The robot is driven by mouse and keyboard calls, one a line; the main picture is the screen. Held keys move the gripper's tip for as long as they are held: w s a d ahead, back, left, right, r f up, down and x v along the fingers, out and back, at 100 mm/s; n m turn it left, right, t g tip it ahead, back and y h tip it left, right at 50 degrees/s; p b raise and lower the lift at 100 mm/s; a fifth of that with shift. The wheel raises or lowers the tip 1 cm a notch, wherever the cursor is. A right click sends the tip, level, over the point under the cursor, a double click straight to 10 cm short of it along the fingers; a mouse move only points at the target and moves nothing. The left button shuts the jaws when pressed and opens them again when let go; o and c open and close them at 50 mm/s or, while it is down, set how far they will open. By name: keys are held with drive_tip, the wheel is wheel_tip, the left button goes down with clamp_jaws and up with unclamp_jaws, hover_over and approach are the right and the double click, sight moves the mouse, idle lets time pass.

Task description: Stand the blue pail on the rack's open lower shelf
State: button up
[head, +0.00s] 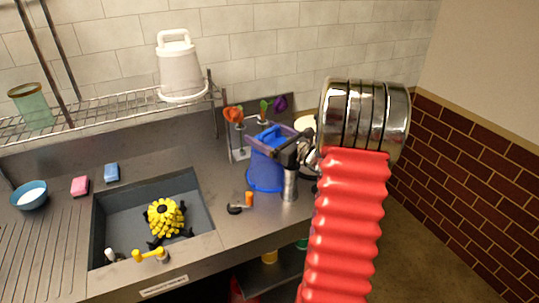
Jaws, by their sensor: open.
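The blue pail (262,176) stands upright on the steel counter, right of the sink, with a dark rim and a blue handle. My gripper (284,154) is at the right side of the pail's top, its dark jaws overlapping the rim in the picture. The jaws are open; I cannot tell whether they touch the pail. The wire rack (110,112) is at the upper left. One wire shelf shows, with posts rising out of view, so I cannot tell which level it is. A white pail (181,72) and a green glass container (32,108) stand on it.
A blue bowl (30,195), pink sponge (80,186) and blue sponge (111,172) lie left. Orange (234,116) and purple (280,103) flowers stand behind the pail. The shelf between white pail and glass is clear.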

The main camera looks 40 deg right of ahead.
drive_tip(key=shift+w+a, duration=0.1)
drive_tip(key=shift+w, duration=1)
drive_tip(key=c, duration=1.5)
wheel_tip(320, 180, up, 18)
drive_tip(key=shift+r, duration=0.1)
